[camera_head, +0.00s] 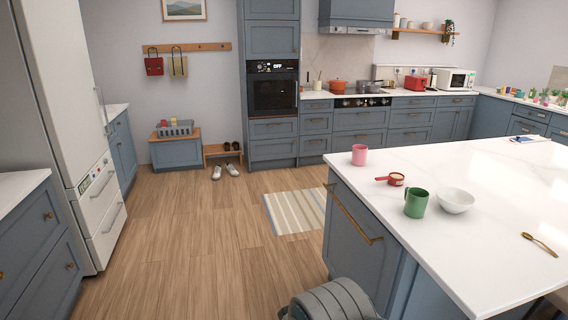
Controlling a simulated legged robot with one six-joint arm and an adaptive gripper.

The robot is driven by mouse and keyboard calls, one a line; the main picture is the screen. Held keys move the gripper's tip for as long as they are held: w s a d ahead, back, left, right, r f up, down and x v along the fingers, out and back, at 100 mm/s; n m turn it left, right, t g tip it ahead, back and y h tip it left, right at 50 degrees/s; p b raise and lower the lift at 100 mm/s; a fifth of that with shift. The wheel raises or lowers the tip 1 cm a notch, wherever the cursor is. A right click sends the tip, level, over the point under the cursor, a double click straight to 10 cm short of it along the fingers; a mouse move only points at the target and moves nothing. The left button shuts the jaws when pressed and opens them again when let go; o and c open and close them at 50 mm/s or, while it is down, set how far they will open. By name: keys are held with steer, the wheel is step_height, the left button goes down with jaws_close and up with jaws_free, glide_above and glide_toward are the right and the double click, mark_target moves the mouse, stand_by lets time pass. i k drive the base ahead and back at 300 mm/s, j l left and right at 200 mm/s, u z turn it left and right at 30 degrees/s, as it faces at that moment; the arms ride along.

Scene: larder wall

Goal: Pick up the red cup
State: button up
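A small red cup with a straight handle (396,179), like a measuring scoop, sits on the white top of the kitchen island (500,180). Its handle points left and its inside looks brownish. A pink mug (359,155) stands upright behind it and to the left, near the island's far left corner. A green mug (416,204) stands in front of the red cup, close but apart. A white bowl (455,201) is to the right of the green mug. My gripper is not in this view.
A gold spoon (540,244) lies on the island's right part. A rounded grey shape (335,301) at the bottom edge is cut off. Wood floor (190,260) is open left of the island, with a striped rug (295,211). A fridge (70,130) stands left.

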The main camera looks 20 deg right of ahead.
mark_target(394, 179)
steer(key=i, duration=1.45)
steer(key=i+z, duration=0.45)
steer(key=i, duration=0.15)
steer(key=i+j+z, duration=0.25)
steer(key=i+z, duration=0.15)
steer(key=i, duration=0.2)
steer(key=i+z, duration=0.15)
steer(key=z, duration=0.25)
steer(key=i+l+z, duration=0.1)
steer(key=z, duration=0.3)
steer(key=i+z, duration=0.15)
steer(key=z, duration=0.25)
steer(key=i+j+z, duration=0.1)
steer(key=z, duration=0.3)
steer(key=i+z, duration=0.3)
steer(key=z, duration=0.15)
steer(key=i+j+z, duration=0.1)
steer(key=i+z, duration=0.2)
steer(key=z, duration=0.2)
